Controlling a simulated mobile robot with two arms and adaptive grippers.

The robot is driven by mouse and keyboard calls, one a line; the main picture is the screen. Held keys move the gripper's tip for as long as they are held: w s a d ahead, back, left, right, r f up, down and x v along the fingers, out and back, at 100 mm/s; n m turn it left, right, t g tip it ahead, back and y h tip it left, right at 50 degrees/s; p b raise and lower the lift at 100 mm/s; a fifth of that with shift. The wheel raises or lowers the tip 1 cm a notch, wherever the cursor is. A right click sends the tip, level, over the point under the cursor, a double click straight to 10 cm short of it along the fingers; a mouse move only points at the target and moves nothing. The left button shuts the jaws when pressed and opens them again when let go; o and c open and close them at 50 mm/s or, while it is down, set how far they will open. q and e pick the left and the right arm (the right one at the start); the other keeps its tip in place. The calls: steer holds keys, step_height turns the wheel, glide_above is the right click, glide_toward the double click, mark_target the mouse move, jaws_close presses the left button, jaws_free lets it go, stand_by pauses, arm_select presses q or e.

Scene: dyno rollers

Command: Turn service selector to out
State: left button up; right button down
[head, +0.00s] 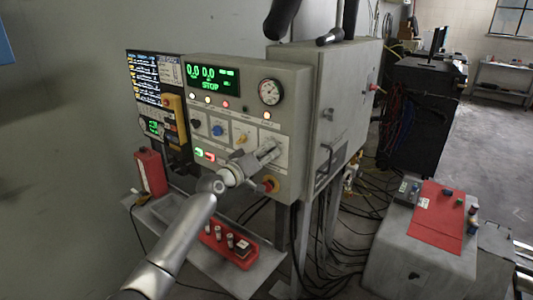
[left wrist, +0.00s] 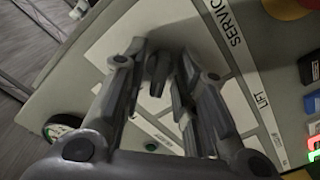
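The control panel (head: 247,95) is a beige box with a green display, a gauge and a row of knobs. My left gripper (head: 270,152) reaches its front at the right end of the knob row. In the left wrist view, the left gripper (left wrist: 162,60) has its fingers apart on both sides of a dark knob (left wrist: 157,74), the service selector beside the label "SERVIC…" (left wrist: 225,22). Gaps show beside the knob, and I see no clear grip. In the head view the gripper hides this knob. Its setting is not readable. My right gripper is not clearly identifiable.
A blue knob (head: 217,130) and a yellow knob (head: 241,138) sit left of the gripper. A red-and-yellow button (head: 270,184) is just below it. A shelf (head: 190,255) holds a red tray (head: 228,246). Dark rounded parts at the top edge are unclear.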

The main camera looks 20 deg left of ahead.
arm_select(q)
jaws_close()
steer(key=m+b, duration=0.8)
steer(key=m, duration=0.1)
steer(key=shift+f+b, duration=0.1)
steer(key=shift+b, duration=0.25)
steer(key=shift+m, duration=2)
steer(key=shift+m+p, duration=0.45)
steer(key=shift+m, duration=0.95)
